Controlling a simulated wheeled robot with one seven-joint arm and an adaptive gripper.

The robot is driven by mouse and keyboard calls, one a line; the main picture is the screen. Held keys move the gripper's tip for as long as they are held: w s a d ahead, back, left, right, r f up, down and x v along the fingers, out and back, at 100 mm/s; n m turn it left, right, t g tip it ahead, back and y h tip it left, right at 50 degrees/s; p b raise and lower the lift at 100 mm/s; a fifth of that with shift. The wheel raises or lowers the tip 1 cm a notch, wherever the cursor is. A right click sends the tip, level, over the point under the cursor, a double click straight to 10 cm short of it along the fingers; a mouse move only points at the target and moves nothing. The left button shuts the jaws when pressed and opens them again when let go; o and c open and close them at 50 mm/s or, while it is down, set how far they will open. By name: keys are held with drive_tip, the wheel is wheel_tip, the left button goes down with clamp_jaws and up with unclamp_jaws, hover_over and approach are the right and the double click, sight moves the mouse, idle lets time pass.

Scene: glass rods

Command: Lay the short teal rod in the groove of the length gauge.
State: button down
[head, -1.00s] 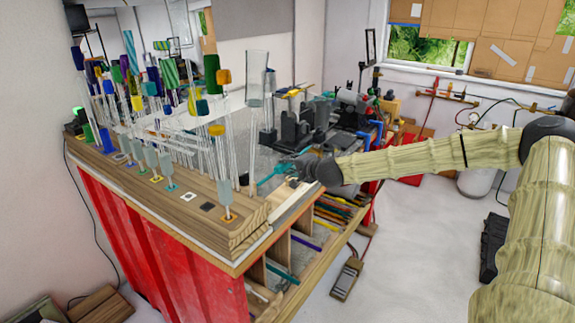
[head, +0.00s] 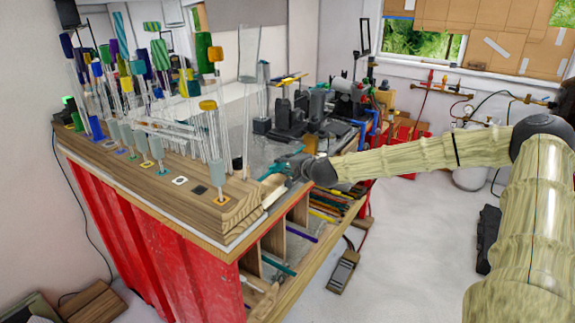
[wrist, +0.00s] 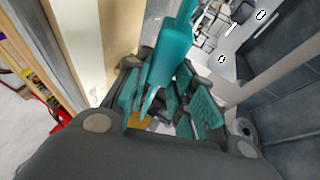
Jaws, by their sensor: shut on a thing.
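My gripper (head: 282,167) is at the near right end of the bench, low over its edge. In the wrist view its teal-padded fingers (wrist: 165,105) are closed around a teal rod (wrist: 172,50). The rod's thick teal part runs up and away from the fingers; its lower end is partly hidden between them. In the head view the rod is too small to tell from the teal fingers. A pale wooden piece (wrist: 108,35) lies just left of the fingers in the wrist view. It may be the length gauge; I cannot make out its groove.
A wooden rack (head: 165,187) with several upright, colour-capped glass rods stands left of my gripper. A tall clear glass cylinder (head: 248,55) and dark bench equipment (head: 310,115) stand behind. Shelves with coloured rods (head: 325,205) are below.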

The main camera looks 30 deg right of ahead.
drive_tip(key=shift+s+f, duration=0.15)
drive_tip(key=shift+f, duration=0.3)
drive_tip(key=shift+w+d+r+p, duration=0.1)
drive_tip(key=shift+w+r+p, duration=0.15)
drive_tip(key=shift+r+p, duration=0.35)
drive_tip(key=shift+r, duration=0.2)
drive_tip(key=shift+w, duration=0.1)
drive_tip(key=shift+w+f, duration=0.1)
drive_tip(key=shift+f, duration=0.2)
drive_tip(key=shift+s, duration=0.2)
drive_tip(key=shift+s+f+b, duration=0.1)
drive_tip(key=shift+f+b, duration=0.2)
drive_tip(key=shift+b, duration=0.15)
